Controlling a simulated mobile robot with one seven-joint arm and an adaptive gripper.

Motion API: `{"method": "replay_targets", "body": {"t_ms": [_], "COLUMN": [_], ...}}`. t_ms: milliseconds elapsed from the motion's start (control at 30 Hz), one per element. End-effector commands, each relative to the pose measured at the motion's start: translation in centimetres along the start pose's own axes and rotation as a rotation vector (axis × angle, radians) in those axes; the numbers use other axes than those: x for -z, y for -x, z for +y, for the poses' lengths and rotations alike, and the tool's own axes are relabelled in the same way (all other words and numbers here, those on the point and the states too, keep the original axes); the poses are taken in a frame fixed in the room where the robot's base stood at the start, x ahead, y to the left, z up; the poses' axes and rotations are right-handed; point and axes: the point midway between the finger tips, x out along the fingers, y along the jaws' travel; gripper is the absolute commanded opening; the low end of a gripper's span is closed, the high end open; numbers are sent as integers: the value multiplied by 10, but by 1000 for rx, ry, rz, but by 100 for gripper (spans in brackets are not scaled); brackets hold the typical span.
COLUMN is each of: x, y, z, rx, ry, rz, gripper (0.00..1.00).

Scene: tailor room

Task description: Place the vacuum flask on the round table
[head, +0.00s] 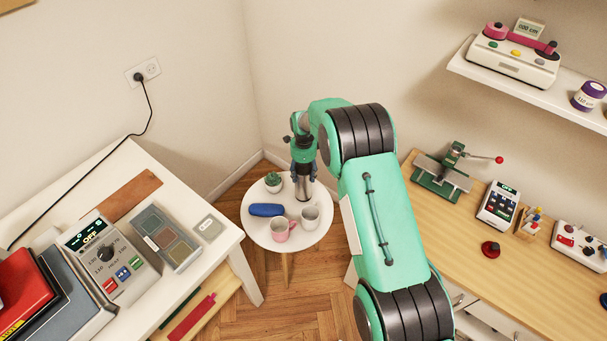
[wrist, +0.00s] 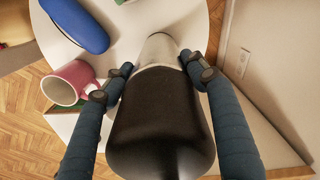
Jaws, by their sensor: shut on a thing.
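The vacuum flask (head: 303,187) has a silver body and a dark top. It hangs upright below my wrist over the back right of the white round table (head: 256,229). In the wrist view, my gripper (wrist: 158,72) has one finger on each side of the flask (wrist: 160,125) and is shut on it. The far silver end of the flask points at the white tabletop (wrist: 201,18). I cannot tell whether its base touches the table.
A white desk (head: 228,240) stands left and a wooden worktop (head: 445,228) right. Walls meet behind the table.

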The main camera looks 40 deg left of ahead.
Motion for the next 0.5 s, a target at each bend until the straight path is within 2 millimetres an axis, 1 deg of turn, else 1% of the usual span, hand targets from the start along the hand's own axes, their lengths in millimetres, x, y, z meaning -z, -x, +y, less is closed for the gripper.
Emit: {"method": "replay_targets", "body": {"t_ms": [200,233,300,500], "x": [0,0,0,0], "y": [-3,-4,-3,-3], "z": [0,0,0,0], "rx": [1,-1,-1,-1], "ry": [0,0,0,0], "rz": [0,0,0,0], "gripper": [0,61,75,76]}}
